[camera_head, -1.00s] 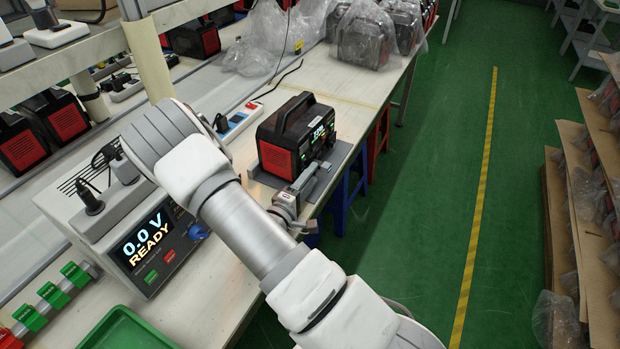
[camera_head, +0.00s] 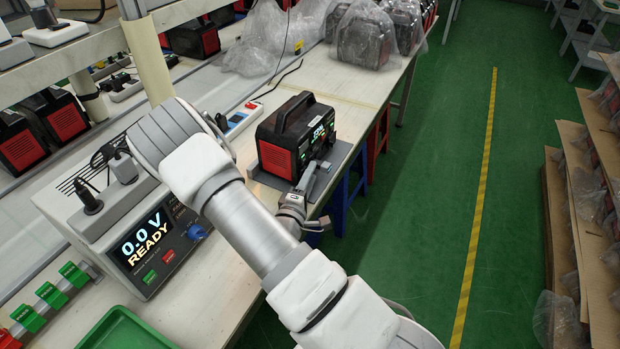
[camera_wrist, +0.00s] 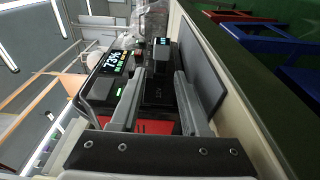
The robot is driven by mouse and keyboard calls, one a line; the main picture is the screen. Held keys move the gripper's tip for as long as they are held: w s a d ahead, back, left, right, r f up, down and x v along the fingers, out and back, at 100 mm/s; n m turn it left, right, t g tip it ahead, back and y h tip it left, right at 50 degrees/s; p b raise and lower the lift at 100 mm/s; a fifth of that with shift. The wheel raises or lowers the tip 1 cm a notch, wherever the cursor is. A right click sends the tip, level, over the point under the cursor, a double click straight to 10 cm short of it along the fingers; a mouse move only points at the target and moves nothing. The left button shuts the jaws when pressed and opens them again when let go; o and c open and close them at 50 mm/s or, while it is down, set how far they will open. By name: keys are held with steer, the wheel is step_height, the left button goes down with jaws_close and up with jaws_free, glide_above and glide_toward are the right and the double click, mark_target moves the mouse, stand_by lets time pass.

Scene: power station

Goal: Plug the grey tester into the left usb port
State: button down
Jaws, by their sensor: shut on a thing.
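The power station (camera_head: 293,135) is a black and red box with a top handle on the bench. Its lit front faces the aisle, and its display reads about 73% in the wrist view (camera_wrist: 112,62). The left usb port cannot be made out, and I cannot tell whether the tester touches the station.
A grey plate (camera_head: 345,155) lies under the station near the bench edge. A test unit (camera_head: 140,235) reading 0.0 V READY stands at left, with a green tray (camera_head: 125,330) before it. Bagged stations (camera_head: 365,38) stand behind. The green aisle floor is clear.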

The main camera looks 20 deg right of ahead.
steer(key=shift+w+d+n+t+y, duration=0.1)
steer(key=shift+w+n+t+y, duration=0.05)
steer(key=shift+n+t+y, duration=0.45)
steer(key=shift+w+d+n+t+y, duration=0.1)
steer(key=shift+n+t+y, duration=0.35)
steer(key=shift+y, duration=0.25)
steer(key=shift+a, duration=0.1)
steer(key=c, duration=0.8)
jaws_free()
steer(key=shift+o, duration=0.2)
steer(key=shift+s+a, duration=0.1)
steer(key=shift+a, duration=0.05)
